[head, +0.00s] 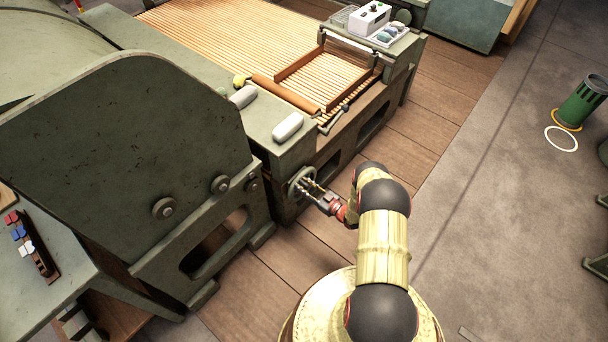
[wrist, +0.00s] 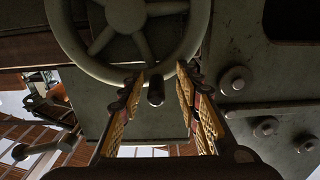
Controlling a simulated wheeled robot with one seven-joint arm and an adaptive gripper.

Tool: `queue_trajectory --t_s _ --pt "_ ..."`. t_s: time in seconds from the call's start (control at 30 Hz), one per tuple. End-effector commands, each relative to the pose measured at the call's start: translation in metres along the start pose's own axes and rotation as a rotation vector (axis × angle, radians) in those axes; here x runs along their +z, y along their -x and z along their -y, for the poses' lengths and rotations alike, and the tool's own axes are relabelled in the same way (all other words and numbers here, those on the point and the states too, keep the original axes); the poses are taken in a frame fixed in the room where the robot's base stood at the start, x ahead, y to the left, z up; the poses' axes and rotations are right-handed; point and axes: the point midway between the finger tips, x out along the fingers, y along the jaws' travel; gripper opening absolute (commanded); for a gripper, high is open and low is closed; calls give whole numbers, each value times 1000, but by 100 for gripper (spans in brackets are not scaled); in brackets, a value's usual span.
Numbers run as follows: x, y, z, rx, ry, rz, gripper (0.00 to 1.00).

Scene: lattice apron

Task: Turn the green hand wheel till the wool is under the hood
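The green hand wheel (head: 299,181) is on the side of the green machine, low beside the floor. In the wrist view the wheel (wrist: 193,40) fills the upper middle, with spokes and a short dark handle (wrist: 156,92) at its lower rim. My gripper (head: 311,189) is at the wheel; its fingers (wrist: 161,78) are open, one on each side of the handle, with gaps showing. The big green hood (head: 130,135) is at the left. A small yellow tuft (head: 240,81) lies at the apron's edge near it; I cannot tell whether it is the wool.
The slatted apron (head: 215,35) runs behind the frame, with a wooden bar (head: 285,93) across it. Two pale rounded pieces (head: 288,127) lie on the green ledge. A control box (head: 369,19) stands at the back.

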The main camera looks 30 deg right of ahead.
Motion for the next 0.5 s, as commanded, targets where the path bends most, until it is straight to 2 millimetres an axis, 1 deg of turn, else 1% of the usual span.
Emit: queue_trajectory --t_s 0.17,0.5 --pt "0 6 0 0 -1 0 33" --pt "0 43 -1 1 0 1 33"
